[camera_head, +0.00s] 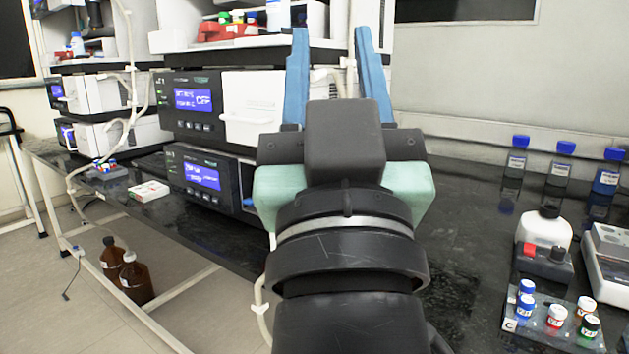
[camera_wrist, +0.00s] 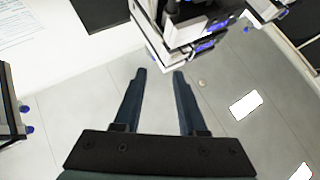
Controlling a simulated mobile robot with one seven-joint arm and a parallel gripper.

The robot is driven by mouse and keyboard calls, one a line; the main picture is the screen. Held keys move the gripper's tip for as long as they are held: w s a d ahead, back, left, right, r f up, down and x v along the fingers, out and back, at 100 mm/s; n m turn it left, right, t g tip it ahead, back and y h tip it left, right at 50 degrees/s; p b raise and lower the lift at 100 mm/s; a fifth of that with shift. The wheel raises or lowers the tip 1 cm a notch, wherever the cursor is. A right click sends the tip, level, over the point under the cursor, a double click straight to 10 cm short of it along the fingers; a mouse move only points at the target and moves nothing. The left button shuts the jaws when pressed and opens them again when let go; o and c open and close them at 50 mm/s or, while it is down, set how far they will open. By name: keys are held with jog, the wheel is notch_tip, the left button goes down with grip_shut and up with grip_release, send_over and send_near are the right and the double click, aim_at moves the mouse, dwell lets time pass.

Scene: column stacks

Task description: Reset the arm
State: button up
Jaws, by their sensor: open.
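My gripper (camera_head: 328,85) is in the middle of the head view, raised above the dark bench, with its two blue fingers pointing up and apart. It is open, with nothing between the fingers. In the wrist view the fingers of my gripper (camera_wrist: 160,85) are also spread and empty. My arm hides part of the bench and part of the instrument stack behind it.
A stack of instruments with blue screens (camera_head: 193,100) stands behind and left of my gripper. At right are blue-capped bottles (camera_head: 561,162), a white bottle (camera_head: 544,230) and a rack of capped vials (camera_head: 513,322). Brown bottles (camera_head: 135,280) stand below the bench.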

jog(key=s+a+r+t, duration=0.2)
jog(key=s, duration=0.3)
notch_tip(320, 180, up, 38)
jog(key=p, duration=3.8)
jog(key=shift+d+r+m, duration=0.2)
jog(key=shift+d+m, duration=0.1)
jog(key=shift+f, duration=0.1)
